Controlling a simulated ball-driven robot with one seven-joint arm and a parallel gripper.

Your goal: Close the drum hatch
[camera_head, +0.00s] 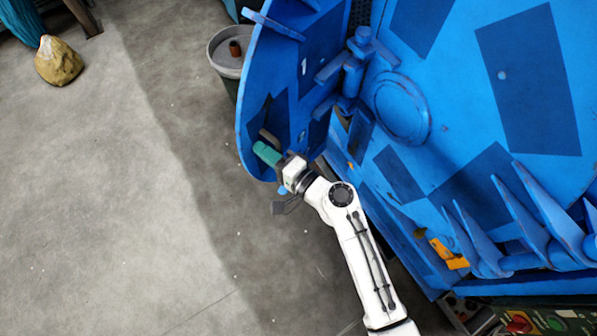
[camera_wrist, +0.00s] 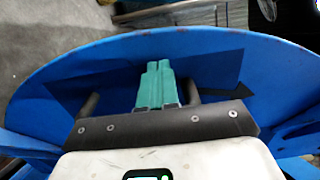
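The drum hatch (camera_head: 285,65) is a large blue round door, standing open at the left of the blue drum (camera_head: 450,110). Its inner face, with dark blue patches, fills much of the wrist view (camera_wrist: 265,65). My gripper (camera_head: 264,151) is at the hatch's lower part, on the inner side. Its teal fingers (camera_wrist: 158,72) are close together and point towards the hatch's edge. A grey handle-like bar (camera_head: 269,137) shows beside the fingers. In the wrist view, grey posts (camera_wrist: 89,104) stand on both sides of them. Nothing is visibly held; contact is unclear.
A grey bucket (camera_head: 220,67) with a brown item stands just behind the hatch. A yellowish rock (camera_head: 58,61) lies at the upper left. The concrete floor at the left is clear. Blue fins (camera_head: 490,228) jut from the drum at the right, above a control panel (camera_head: 545,322).

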